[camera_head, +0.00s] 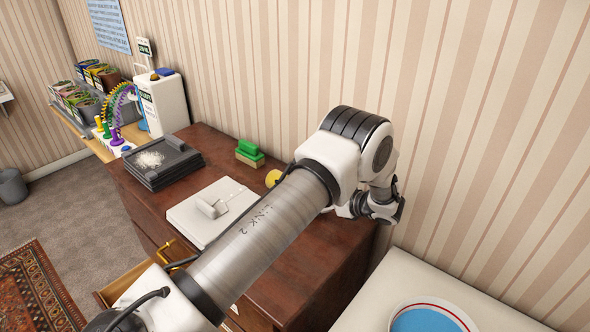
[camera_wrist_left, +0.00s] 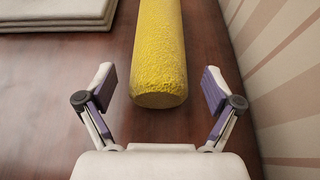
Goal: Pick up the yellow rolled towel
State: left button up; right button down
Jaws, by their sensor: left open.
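The yellow rolled towel (camera_wrist_left: 159,50) lies on the brown dresser top, pointing away from my left gripper in the left wrist view. Only a small yellow end of the towel (camera_head: 273,178) shows in the head view, the rest hidden behind my left arm. My left gripper (camera_wrist_left: 158,90) is open, with its two fingers apart on either side of the towel's near end. Nothing is between the fingers except that near end in the picture; whether they are level with it I cannot tell. My right gripper is not in view.
A white folded cloth or board (camera_head: 190,215) with a grey item lies on the dresser (camera_head: 300,285). A green block (camera_head: 249,153) and black trays (camera_head: 160,172) stand farther back. The striped wall (camera_wrist_left: 285,60) is close on the right. A drawer (camera_head: 125,283) is open in front.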

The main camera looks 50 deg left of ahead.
pick_arm(q)
jog(key=x, duration=0.3)
jog(key=shift+a+p, duration=0.3)
jog(key=shift+p, duration=0.1)
jog(key=c, duration=1.3)
jog(key=shift+c, duration=0.2)
